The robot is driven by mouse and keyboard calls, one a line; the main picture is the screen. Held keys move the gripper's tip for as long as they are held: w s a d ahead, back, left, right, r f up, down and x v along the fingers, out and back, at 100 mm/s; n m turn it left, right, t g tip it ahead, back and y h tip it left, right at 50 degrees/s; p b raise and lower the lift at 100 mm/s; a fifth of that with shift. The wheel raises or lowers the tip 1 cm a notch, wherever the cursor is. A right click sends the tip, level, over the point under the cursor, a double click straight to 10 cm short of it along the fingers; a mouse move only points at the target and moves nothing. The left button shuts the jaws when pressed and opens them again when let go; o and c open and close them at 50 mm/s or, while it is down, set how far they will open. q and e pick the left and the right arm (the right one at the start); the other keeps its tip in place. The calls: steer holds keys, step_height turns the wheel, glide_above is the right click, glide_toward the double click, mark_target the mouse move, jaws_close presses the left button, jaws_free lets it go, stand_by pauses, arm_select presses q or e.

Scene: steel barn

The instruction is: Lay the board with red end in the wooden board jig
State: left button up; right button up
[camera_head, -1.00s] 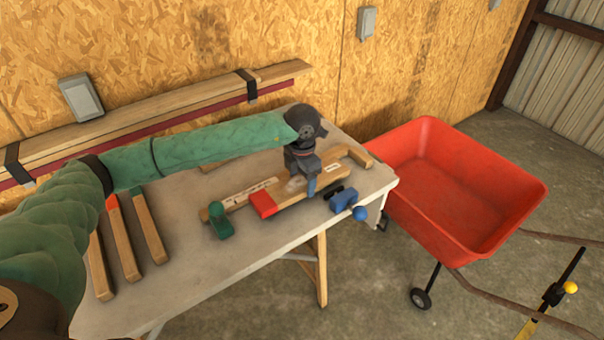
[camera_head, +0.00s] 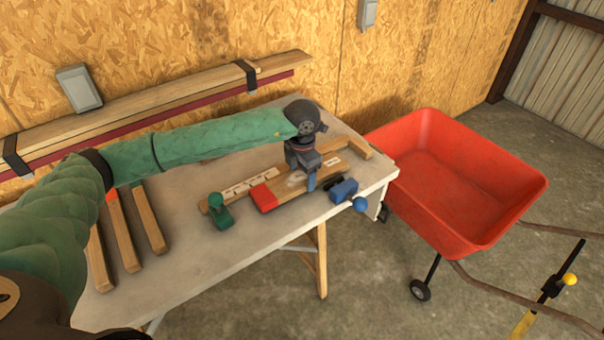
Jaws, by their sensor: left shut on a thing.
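The board with the red end (camera_head: 264,196) is in the grip of my left gripper (camera_head: 308,184), which is shut on it from above near the board's middle. The red end points left toward the green clamp (camera_head: 219,211). The wooden board jig (camera_head: 237,191) lies on the table under and behind the board. Its raised end block (camera_head: 360,148) shows at the right, and a blue clamp (camera_head: 343,191) sits at its front right. I cannot tell whether the board rests on the jig's base. My right gripper is not in view.
Several loose boards (camera_head: 124,232) lie on the left of the table (camera_head: 190,280). Long planks (camera_head: 150,110) are strapped along the wall behind. A red wheelbarrow (camera_head: 450,185) stands close to the table's right edge. The table front is clear.

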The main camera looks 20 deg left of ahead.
arm_select(q)
steer(key=shift+f, duration=0.15)
steer(key=o, duration=1.4)
